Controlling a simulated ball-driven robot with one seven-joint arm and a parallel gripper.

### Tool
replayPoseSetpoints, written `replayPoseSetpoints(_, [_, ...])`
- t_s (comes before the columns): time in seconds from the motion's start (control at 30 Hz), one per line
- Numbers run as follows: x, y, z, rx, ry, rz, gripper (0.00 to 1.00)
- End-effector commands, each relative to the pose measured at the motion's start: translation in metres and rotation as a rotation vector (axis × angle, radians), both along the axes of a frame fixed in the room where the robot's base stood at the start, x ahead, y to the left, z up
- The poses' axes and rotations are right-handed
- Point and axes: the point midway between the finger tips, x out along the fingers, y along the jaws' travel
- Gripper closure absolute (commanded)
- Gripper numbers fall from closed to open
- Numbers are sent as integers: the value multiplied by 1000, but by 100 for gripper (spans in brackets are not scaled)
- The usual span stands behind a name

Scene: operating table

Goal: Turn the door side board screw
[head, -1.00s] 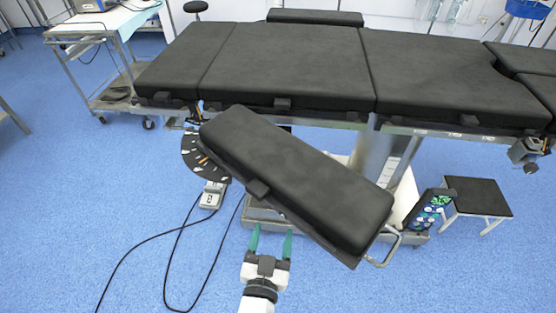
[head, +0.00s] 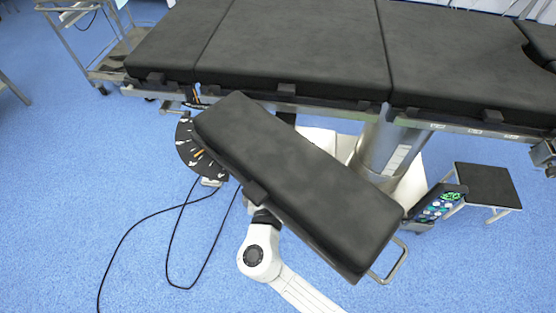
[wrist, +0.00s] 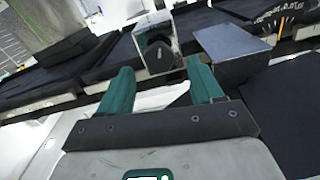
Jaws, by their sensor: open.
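In the wrist view a dark round knob (wrist: 158,56) sits on a bright metal clamp block (wrist: 145,38) at the table rail. It looks like the board screw, but I cannot be sure. My gripper (wrist: 161,80) is open and empty, its two green fingers pointing at the knob, one to each side of it in the picture. The knob appears beyond the fingertips; contact is not visible. In the head view the black padded side board (head: 300,185) slants out from the table and hides my gripper and the knob.
The black operating table (head: 300,45) spans the top of the head view. A fan-shaped dial plate (head: 192,155) is at the board's upper left. Cables (head: 172,245) lie on the blue floor. A metal handle (head: 397,265), control panel (head: 440,202) and step stool (head: 486,185) are at right.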

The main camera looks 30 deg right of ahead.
Motion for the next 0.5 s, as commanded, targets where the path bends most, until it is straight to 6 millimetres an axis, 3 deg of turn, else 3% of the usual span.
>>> replayPoseSetpoints(0.2, [23,-17,1,0,-1,-2,35])
replayPoseSetpoints(0.5, [29,-22,0,1,1,0,35])
